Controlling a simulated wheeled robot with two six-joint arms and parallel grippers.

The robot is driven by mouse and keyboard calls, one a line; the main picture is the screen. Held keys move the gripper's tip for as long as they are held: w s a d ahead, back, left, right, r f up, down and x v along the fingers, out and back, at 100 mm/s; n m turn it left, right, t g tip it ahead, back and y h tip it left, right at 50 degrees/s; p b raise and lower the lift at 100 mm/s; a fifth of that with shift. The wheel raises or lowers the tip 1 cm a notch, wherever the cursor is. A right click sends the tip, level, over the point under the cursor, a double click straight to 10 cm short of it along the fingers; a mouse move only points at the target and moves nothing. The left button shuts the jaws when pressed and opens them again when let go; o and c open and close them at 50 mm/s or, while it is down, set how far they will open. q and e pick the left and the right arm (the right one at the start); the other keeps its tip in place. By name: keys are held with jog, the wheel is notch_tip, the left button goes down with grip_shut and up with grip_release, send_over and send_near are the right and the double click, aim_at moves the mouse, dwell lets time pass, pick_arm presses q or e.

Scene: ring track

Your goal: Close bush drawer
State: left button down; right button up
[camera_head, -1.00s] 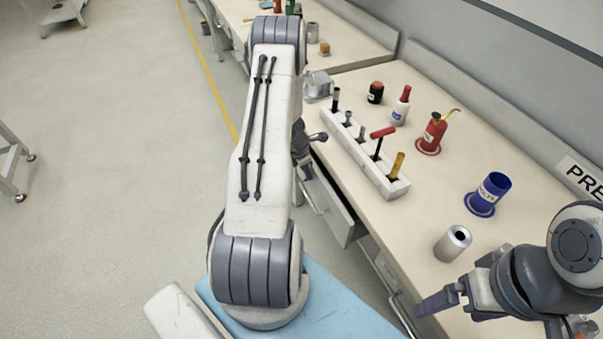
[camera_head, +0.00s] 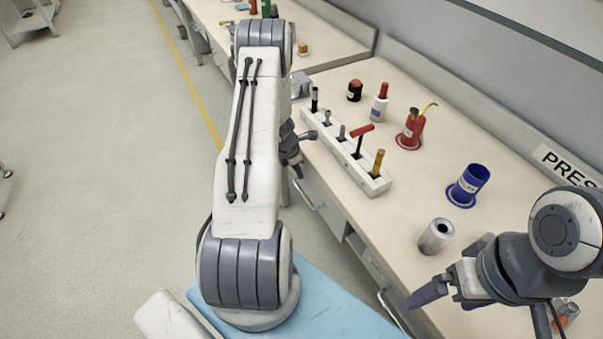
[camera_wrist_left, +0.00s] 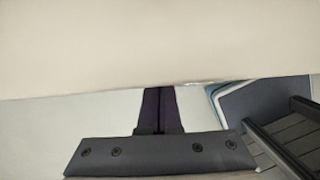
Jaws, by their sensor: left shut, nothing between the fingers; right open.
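A grey drawer (camera_head: 322,202) with a bar handle sits under the bench's front edge. Its front looks close to flush with the bench; my left arm hides part of it, and no label is readable. My left gripper (camera_head: 297,168) is at the bench front, beside the drawer's far end. In the left wrist view its dark fingers (camera_wrist_left: 158,108) are shut and empty, with their tips at the edge of a pale surface. Whether they touch it I cannot tell.
The bench top (camera_head: 400,210) holds a white rack (camera_head: 372,184) with tools, a blue cup (camera_head: 468,186), a grey cylinder (camera_head: 436,236), a red can (camera_head: 411,130) and a bottle (camera_head: 380,104).

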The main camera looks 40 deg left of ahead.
pick_arm(q)
jog(key=shift+s+a+f+b, duration=0.1)
jog(key=shift+s+a+b, duration=0.15)
jog(key=shift+s, duration=0.3)
jog(key=shift+s+a+f+b, duration=0.1)
jog(key=shift+s+a, duration=0.1)
jog(key=shift+s, duration=0.3)
jog(key=p+v, duration=0.2)
jog(key=v, duration=0.8)
jog(key=shift+s, duration=0.3)
pick_arm(e)
jog(key=shift+s+a+r, duration=0.35)
jog(key=shift+r, duration=0.2)
pick_arm(q)
jog(key=shift+a+r, duration=0.1)
jog(key=shift+r, duration=0.1)
